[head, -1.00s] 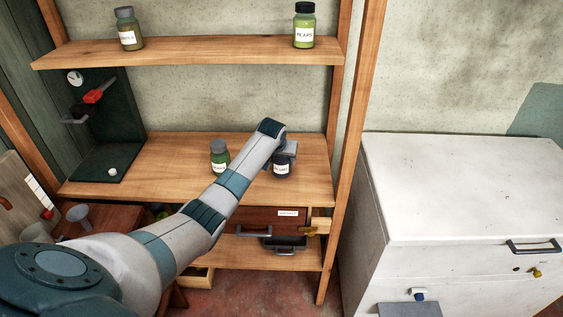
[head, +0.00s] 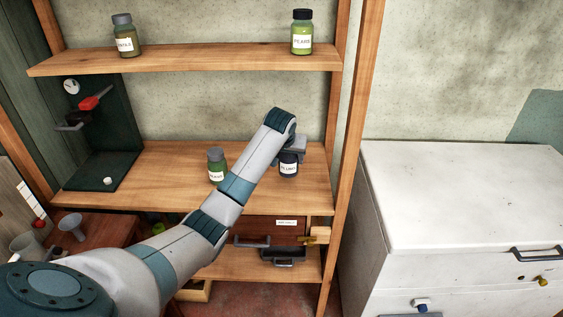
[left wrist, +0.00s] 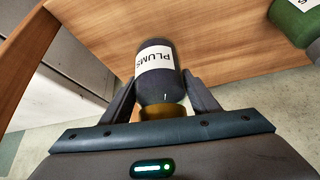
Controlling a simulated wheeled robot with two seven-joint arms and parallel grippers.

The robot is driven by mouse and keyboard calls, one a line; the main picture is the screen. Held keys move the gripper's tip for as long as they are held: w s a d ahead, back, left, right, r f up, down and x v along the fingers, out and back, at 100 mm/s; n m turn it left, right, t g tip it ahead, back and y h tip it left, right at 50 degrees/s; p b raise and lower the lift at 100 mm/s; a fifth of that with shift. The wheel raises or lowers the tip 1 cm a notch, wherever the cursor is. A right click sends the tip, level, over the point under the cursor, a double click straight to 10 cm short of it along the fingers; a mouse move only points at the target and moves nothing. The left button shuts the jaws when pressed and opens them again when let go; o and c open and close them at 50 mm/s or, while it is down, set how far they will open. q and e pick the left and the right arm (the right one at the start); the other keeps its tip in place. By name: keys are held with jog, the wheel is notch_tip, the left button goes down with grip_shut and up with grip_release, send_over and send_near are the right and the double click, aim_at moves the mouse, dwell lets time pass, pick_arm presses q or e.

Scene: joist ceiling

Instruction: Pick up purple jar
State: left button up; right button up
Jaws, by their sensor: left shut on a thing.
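The purple jar (head: 288,165) is very dark, with a white label, at the right part of the middle shelf (head: 145,160). In the left wrist view the jar (left wrist: 156,82) has a label reading PLUMS. My left gripper (head: 291,150) is shut on it, one finger on each side, and my wrist partly hides its top. It seems held just above the shelf board, though the gap is hard to see. My right gripper is not in view.
A green jar (head: 216,165) stands left of my forearm, close to it. Two more jars, olive (head: 125,38) and green (head: 302,33), stand on the upper shelf (head: 190,59). A wooden post (head: 357,130) rises at the right, before a white chest (head: 460,200). An open drawer is below.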

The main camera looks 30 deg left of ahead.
pick_arm(q)
jog(key=s+d+r+b, duration=0.1)
jog(key=d+r, duration=0.3)
jog(key=d, duration=0.3)
jog(key=shift+s+r+b, duration=0.25)
jog(key=shift+s+b, duration=0.05)
jog(key=shift+b, duration=0.1)
jog(key=shift+d, duration=0.1)
